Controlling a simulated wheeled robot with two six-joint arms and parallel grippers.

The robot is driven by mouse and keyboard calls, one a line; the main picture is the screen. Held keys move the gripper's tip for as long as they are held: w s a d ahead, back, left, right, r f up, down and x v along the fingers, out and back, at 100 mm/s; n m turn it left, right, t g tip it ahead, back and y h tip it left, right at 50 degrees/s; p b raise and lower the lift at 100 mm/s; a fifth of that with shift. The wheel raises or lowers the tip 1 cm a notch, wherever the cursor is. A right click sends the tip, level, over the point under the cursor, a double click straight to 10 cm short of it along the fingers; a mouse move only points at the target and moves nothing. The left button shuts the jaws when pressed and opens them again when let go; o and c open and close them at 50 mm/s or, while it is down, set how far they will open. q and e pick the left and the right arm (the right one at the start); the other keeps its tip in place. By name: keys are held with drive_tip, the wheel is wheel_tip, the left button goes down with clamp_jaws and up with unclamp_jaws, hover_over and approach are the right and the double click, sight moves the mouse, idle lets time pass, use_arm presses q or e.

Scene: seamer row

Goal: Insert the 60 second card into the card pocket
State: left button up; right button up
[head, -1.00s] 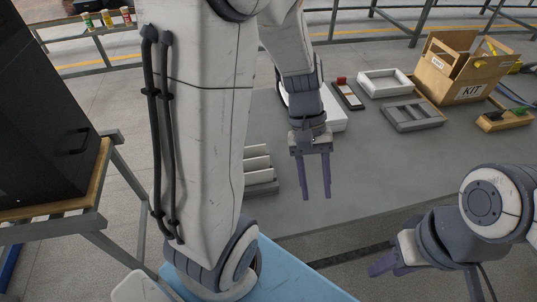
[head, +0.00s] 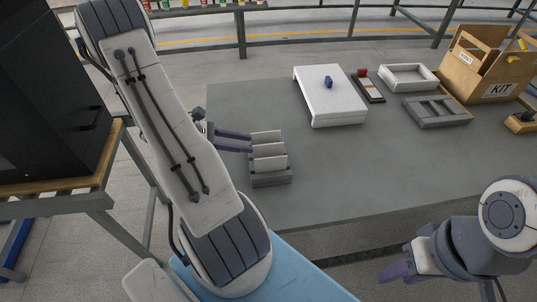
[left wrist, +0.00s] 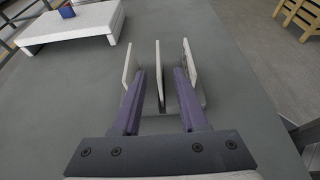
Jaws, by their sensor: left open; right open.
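Three pale cards stand upright in a grey slotted rack (head: 270,180) on the grey table; I cannot read any seconds marking on them. My left gripper (head: 251,143) is open at the rack's left side. In the left wrist view its two purple fingers (left wrist: 159,74) lie on either side of the middle card (left wrist: 160,60), with gaps showing. The outer cards stand outside the fingers. My right gripper (head: 392,272) is open and empty at the lower right, off the table's front edge. I cannot tell which thing is the card pocket.
A white slab-like block (head: 330,105) with a small blue piece on top stands behind the rack. The table's middle is clear.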

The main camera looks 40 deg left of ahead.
sight(268, 147)
use_arm(q)
drive_tip(key=x, duration=0.8)
drive_tip(key=shift+a+f+p, duration=0.1)
drive_tip(key=shift+p, duration=0.25)
clamp_jaws()
